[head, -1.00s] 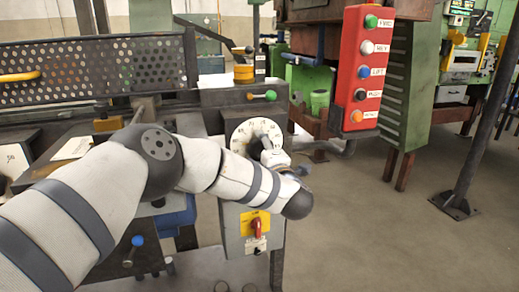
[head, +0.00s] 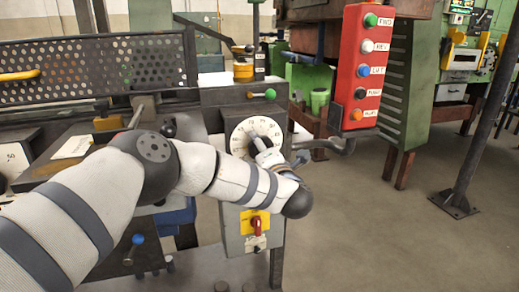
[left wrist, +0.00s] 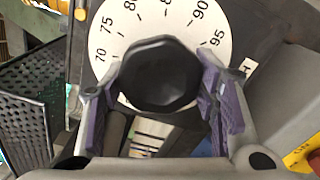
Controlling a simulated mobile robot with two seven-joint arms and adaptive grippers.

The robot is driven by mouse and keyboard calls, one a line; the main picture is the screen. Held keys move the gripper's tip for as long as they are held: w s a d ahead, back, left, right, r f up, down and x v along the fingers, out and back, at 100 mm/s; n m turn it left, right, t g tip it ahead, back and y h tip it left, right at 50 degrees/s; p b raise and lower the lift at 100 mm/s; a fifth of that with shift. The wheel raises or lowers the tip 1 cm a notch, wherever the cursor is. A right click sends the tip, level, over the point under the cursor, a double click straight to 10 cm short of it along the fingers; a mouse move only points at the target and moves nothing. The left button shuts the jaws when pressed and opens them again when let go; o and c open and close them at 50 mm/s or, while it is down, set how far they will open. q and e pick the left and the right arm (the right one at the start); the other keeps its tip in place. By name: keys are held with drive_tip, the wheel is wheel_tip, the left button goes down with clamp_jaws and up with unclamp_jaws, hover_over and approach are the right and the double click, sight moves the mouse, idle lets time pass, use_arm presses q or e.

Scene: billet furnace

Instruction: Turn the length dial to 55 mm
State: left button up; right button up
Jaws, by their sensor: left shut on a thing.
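The length dial (head: 242,137) is a round white scale on a grey upright box, partly covered by my left arm. In the left wrist view its scale (left wrist: 118,38) shows numbers from 70 to 95, and its black faceted knob (left wrist: 158,73) stands in the middle. My left gripper (left wrist: 160,86) is shut on the knob, with a purple finger pad on each side. In the head view the gripper (head: 262,147) meets the dial face. I see no pointer mark, so I cannot tell the setting. My right gripper is not in view.
A yellow plate with a red switch (head: 256,224) sits below the dial. A green-knobbed lever (head: 269,94) is just above it. A red push-button pendant (head: 362,75) hangs to the right. A perforated black guard (head: 95,72) stands at left.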

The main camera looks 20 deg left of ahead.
use_arm(q)
drive_tip(key=shift+r, duration=0.1)
drive_tip(key=o, duration=1.2)
drive_tip(key=shift+c, duration=0.2)
drive_tip(key=v, duration=1.2)
